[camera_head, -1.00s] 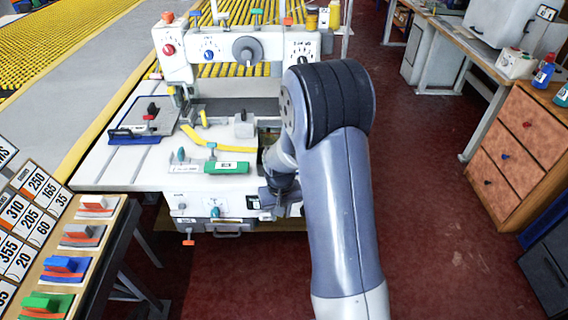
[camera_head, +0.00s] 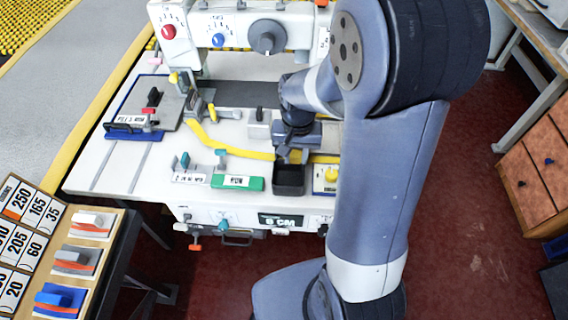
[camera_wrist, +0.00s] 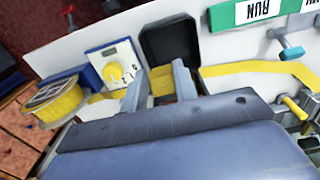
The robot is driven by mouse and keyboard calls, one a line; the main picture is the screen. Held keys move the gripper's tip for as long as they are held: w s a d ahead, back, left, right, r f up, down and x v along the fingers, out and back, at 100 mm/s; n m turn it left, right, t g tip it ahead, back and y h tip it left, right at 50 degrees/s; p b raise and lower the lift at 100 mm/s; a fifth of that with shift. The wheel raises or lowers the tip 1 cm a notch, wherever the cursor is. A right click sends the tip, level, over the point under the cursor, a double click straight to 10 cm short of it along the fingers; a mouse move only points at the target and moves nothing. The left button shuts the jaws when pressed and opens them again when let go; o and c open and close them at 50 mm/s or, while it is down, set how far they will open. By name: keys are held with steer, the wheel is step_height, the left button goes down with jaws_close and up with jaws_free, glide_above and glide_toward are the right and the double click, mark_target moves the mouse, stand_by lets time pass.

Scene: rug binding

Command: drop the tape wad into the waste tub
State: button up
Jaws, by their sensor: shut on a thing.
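The waste tub (camera_head: 289,181) is a small dark square box on the front edge of the white machine table. It also shows in the wrist view (camera_wrist: 170,38), just beyond my fingertips. My gripper (camera_head: 293,156) is over the table right behind the tub in the head view. In the wrist view my gripper (camera_wrist: 158,82) has its two fingers apart with a yellow piece, seemingly the tape wad (camera_wrist: 162,84), between them. The wad is mostly hidden by the fingers and gripper body. I cannot tell its height over the table. The tub's visible inside looks dark and empty.
A yellow tape strip (camera_head: 245,152) runs across the table behind the tub. A green block (camera_head: 238,183) lies left of the tub. A dial box (camera_wrist: 113,65) and a yellow tape roll (camera_wrist: 55,100) stand on its other side. The sewing machine (camera_head: 240,35) rises behind.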

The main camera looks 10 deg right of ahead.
steer(key=shift+f+b, duration=2.35)
steer(key=shift+f, duration=0.65)
steer(key=o, duration=1)
step_height(320, 180, up, 11)
steer(key=shift+f, duration=0.1)
